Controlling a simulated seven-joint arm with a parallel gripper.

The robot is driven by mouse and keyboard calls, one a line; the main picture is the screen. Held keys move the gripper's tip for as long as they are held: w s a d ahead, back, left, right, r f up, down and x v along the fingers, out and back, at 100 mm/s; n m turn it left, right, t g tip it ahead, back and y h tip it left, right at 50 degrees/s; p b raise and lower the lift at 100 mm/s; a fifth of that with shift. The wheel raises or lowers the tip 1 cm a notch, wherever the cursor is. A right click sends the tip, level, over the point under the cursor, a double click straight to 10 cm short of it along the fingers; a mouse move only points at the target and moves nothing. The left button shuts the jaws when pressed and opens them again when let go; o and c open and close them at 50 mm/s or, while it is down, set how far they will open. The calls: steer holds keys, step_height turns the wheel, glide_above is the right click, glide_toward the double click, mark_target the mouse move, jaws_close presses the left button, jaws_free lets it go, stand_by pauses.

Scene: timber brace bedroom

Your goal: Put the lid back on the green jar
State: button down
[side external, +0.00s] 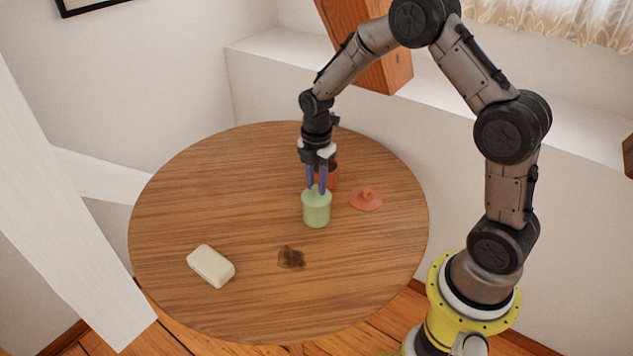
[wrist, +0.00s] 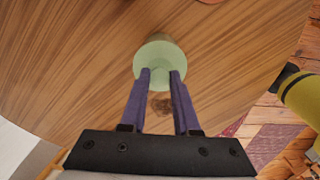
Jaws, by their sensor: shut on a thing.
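The green jar (side external: 316,212) stands upright near the middle of the round wooden table. My gripper (side external: 317,190) points down right over its top. In the wrist view, a pale green round lid (wrist: 152,58) lies between and beyond the fingertips of my gripper (wrist: 160,75). The purple fingers are shut on the green lid, at its knob, which they mostly hide. The lid covers the jar's mouth from above and looks level. I cannot tell whether it rests fully on the rim.
A red jar (side external: 331,175) stands just behind the green jar, partly hidden by my fingers. A red lid (side external: 366,199) lies on the table to the right. A cream block (side external: 211,266) lies front left. A dark stain (side external: 291,257) marks the table (side external: 190,200). The left side is clear.

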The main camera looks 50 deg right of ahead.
stand_by(0.4)
steer(key=shift+c, duration=0.4)
jaws_free()
steer(key=shift+r, duration=3.5)
jaws_close()
steer(key=shift+f, duration=2.8)
steer(key=shift+r, duration=0.15)
